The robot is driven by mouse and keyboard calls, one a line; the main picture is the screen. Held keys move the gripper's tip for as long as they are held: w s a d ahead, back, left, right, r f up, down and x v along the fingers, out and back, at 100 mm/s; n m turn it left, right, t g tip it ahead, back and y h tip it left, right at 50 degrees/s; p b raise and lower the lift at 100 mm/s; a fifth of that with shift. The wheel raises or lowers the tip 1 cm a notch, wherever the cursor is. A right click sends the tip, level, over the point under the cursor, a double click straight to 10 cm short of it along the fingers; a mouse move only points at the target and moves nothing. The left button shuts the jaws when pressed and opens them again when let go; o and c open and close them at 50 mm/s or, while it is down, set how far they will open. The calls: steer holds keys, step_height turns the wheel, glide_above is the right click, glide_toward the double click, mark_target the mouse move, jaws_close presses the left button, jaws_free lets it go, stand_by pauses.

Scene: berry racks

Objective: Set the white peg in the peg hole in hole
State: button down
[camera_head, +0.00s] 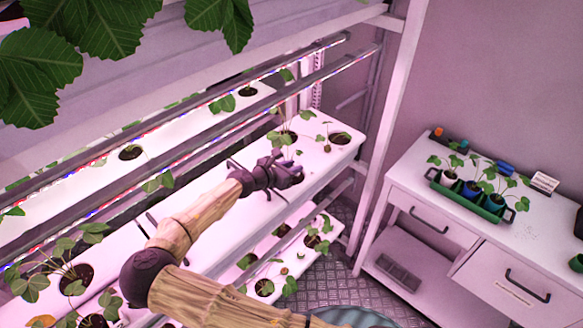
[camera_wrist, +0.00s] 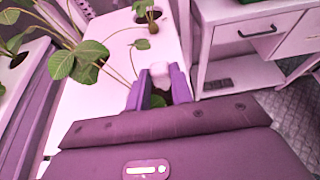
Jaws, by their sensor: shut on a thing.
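My gripper (camera_head: 290,174) reaches over the white planting channel (camera_head: 322,163) of the rack, close to its right end. In the wrist view my gripper (camera_wrist: 159,88) has the white peg (camera_wrist: 160,70) between its two purple fingers, shut on it. The peg's pale rounded top shows; its lower part is hidden between the fingers. In the head view the peg is too small to make out. A dark round hole (camera_head: 340,138) lies in the channel's top beyond the gripper, and shows in the wrist view (camera_wrist: 150,16). I cannot tell which opening is the peg hole.
Leafy plants (camera_wrist: 84,62) stand close at the left of the gripper. Light bars (camera_head: 200,130) run above the channels. A white bench (camera_head: 420,190) with a green planter (camera_head: 470,204) stands at the right, apart from the rack. A lower channel (camera_head: 295,250) holds more plants.

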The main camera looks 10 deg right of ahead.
steer(key=shift+r+p, duration=0.45)
steer(key=shift+r, duration=0.25)
